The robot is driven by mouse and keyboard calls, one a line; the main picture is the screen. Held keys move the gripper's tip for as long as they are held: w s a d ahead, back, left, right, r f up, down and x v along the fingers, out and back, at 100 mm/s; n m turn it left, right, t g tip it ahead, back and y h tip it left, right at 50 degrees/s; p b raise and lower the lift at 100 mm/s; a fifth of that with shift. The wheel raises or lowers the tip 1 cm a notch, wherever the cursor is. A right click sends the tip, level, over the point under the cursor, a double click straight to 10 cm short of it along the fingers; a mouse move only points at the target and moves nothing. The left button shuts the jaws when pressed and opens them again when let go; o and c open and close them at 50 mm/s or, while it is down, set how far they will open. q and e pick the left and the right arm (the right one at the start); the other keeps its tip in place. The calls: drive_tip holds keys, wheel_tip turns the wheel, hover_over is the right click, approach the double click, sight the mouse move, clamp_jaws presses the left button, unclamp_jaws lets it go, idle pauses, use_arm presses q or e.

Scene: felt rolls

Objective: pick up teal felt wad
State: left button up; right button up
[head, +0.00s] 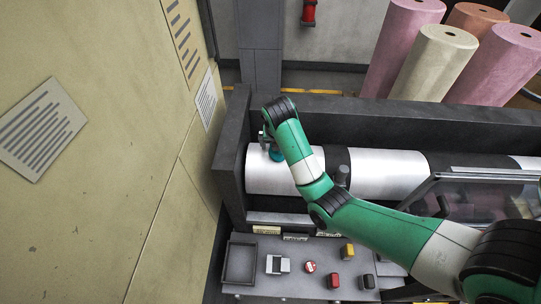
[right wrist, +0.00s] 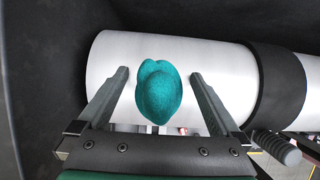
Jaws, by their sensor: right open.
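The teal felt wad (right wrist: 158,94) is a rounded lump with a notch at its top, in the middle of the right wrist view. It lies against the white roller (right wrist: 112,58) and shows partly in the head view (head: 277,156), below the gripper. My right gripper (right wrist: 159,75) is open. Its two fingers stand on either side of the wad, with a visible gap on each side. In the head view the right gripper (head: 268,142) is over the left end of the roller, partly hidden by its own wrist. My left gripper is not in view.
A dark machine frame (head: 229,150) walls the roller on the left and back. A black band (right wrist: 272,85) circles the roller to the right. A clear guard (head: 480,200) stands further right. A control panel with buttons (head: 310,267) and a shallow tray (head: 240,263) lies in front.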

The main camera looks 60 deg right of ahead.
clamp_jaws()
idle(0.5)
drive_tip(key=shift+r, duration=0.15)
